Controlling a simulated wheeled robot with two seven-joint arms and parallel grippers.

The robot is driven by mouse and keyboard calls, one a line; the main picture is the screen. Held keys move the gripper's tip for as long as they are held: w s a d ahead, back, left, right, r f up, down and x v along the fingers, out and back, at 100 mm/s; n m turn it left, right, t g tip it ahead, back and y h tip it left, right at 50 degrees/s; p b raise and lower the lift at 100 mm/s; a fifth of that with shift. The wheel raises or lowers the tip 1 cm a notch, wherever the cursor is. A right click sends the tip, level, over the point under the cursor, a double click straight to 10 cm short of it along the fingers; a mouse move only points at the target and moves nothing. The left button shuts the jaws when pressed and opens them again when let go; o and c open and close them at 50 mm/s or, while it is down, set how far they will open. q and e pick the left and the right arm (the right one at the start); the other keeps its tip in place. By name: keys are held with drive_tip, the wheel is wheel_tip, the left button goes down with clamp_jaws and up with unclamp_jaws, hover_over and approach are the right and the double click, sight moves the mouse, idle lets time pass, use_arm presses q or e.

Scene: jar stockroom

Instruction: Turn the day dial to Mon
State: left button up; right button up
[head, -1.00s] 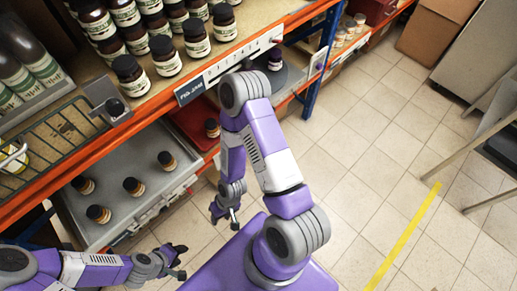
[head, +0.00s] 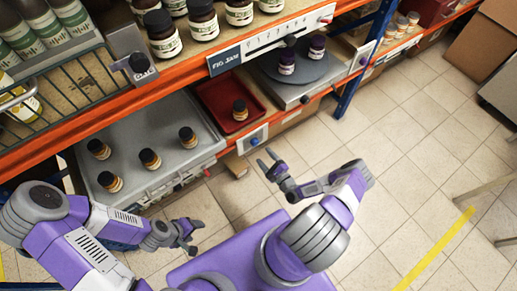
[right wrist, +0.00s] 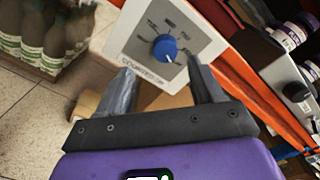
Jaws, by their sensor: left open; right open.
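The dial is a round blue knob with a white pointer line, on a pale plate with small labels around it. It shows in the right wrist view (right wrist: 164,47) and, small, on the lower shelf front in the head view (head: 254,141). The labels are too small and tilted to read surely. My right gripper (head: 268,160) is open just short of the dial; in the right wrist view its two fingers (right wrist: 162,75) frame the knob from below, apart from it. My left gripper (head: 194,236) is open and empty, low in front of the grey tray.
A red tray (head: 217,117) with one jar and a grey tray (head: 188,110) with several jars flank the dial's shelf. The orange shelf beam (head: 180,81) runs above. Another knob (head: 363,61) sits on a plate further right.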

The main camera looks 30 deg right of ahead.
sight(257, 144)
drive_tip(key=shift+m+h, duration=0.3)
drive_tip(key=shift+m, duration=0.1)
drive_tip(key=w+b, duration=0.1)
drive_tip(key=w, duration=0.6)
drive_tip(key=shift+d+f, duration=0.1)
drive_tip(key=c, duration=1.1)
